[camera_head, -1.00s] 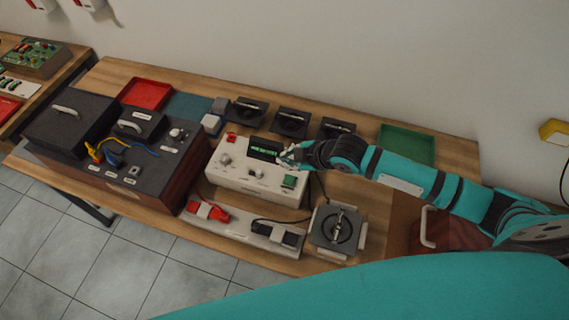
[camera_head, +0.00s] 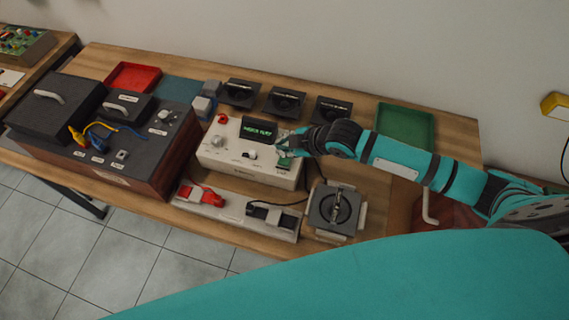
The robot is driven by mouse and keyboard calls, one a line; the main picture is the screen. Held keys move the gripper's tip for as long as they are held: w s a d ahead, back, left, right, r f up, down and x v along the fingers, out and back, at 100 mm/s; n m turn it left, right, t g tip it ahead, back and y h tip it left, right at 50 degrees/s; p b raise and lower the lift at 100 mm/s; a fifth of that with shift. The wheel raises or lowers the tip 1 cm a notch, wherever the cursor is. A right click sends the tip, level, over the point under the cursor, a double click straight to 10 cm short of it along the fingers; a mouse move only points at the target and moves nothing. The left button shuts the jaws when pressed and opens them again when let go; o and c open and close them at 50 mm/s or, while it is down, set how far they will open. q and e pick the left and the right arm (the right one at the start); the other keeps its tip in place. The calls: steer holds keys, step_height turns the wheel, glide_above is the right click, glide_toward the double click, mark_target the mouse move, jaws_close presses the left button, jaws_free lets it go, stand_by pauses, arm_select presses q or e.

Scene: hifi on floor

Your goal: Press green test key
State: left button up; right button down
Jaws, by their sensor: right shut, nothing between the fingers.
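The white tester box (camera_head: 228,160) stands mid-table with a dark display (camera_head: 258,130) showing green text. The green key (camera_head: 284,163) is at the right front of its top, partly covered by my right gripper. My right gripper (camera_head: 281,149) is shut and empty, with its fingertips at the right side of the tester, just behind and over the green key. I cannot tell whether the fingertips touch the key. My left gripper is not in view.
A dark panel box (camera_head: 128,150) stands left of the tester. A rail with red and black probes (camera_head: 235,213) lies in front, and a square clamp fixture (camera_head: 335,209) stands front right. Black holders (camera_head: 285,102) line the back, beside a green tray (camera_head: 405,123).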

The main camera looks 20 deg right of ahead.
mark_target(283, 162)
step_height(283, 162, down, 2)
steer(key=shift+f+b, duration=0.15)
steer(key=shift+b, duration=0.45)
steer(key=shift+f+b, duration=0.4)
steer(key=shift+f, duration=0.6)
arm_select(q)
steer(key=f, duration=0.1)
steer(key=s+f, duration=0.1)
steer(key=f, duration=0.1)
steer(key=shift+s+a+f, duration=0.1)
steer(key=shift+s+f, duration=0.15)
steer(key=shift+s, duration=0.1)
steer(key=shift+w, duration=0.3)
arm_select(e)
steer(key=shift+f, duration=0.1)
steer(key=shift+f, duration=0.35)
